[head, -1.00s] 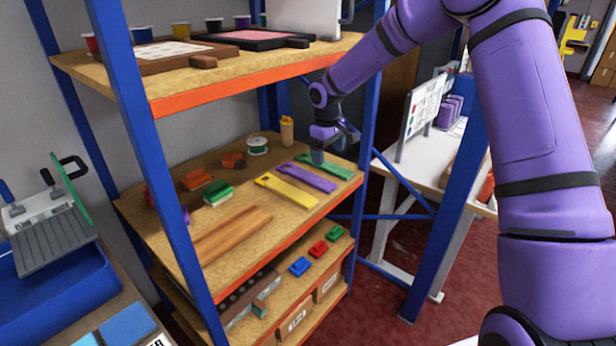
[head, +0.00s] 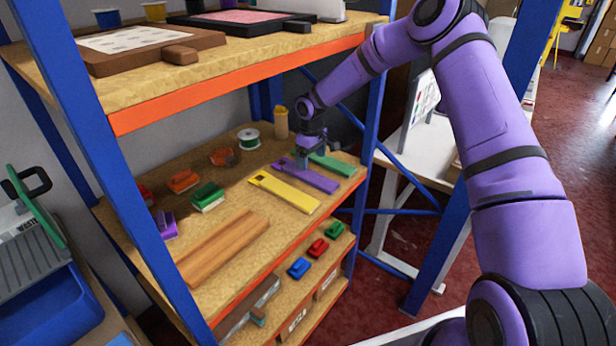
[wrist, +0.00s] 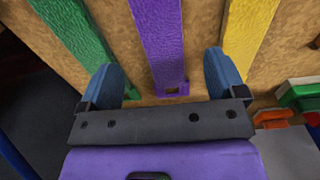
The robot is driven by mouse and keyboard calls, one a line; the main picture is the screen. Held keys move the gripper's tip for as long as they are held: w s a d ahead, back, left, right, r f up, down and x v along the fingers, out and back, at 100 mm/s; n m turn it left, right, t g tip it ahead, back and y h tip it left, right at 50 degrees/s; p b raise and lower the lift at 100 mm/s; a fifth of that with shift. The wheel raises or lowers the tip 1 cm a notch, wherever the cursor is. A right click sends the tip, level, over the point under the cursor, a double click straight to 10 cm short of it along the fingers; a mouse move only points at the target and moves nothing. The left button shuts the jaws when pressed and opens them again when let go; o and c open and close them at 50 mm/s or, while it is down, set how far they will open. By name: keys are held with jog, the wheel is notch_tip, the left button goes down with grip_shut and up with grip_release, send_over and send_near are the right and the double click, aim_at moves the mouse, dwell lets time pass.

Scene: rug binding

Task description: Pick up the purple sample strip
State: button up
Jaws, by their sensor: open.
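The purple sample strip (head: 318,180) lies flat on the middle shelf, between the yellow strip (head: 284,193) and the green strip (head: 332,165). In the wrist view the purple strip (wrist: 160,40) runs down from the top, its slotted end lying between my two blue fingertips. My gripper (wrist: 172,75) is open and empty, with one finger on each side of the strip's end. In the head view my gripper (head: 303,163) is over the far end of the purple strip and partly hides it. I cannot tell its exact height above the shelf.
Green (head: 207,196) and orange (head: 183,181) blocks, a spool (head: 249,139) and brown wooden planks (head: 222,247) share the shelf. The upper shelf (head: 240,75) overhangs from above. A blue upright (head: 372,130) stands to the right of the strips.

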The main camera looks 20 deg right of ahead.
aim_at(311, 176)
jog(key=shift+f, duration=3.55)
jog(key=c, duration=1)
jog(key=shift+r, duration=0.1)
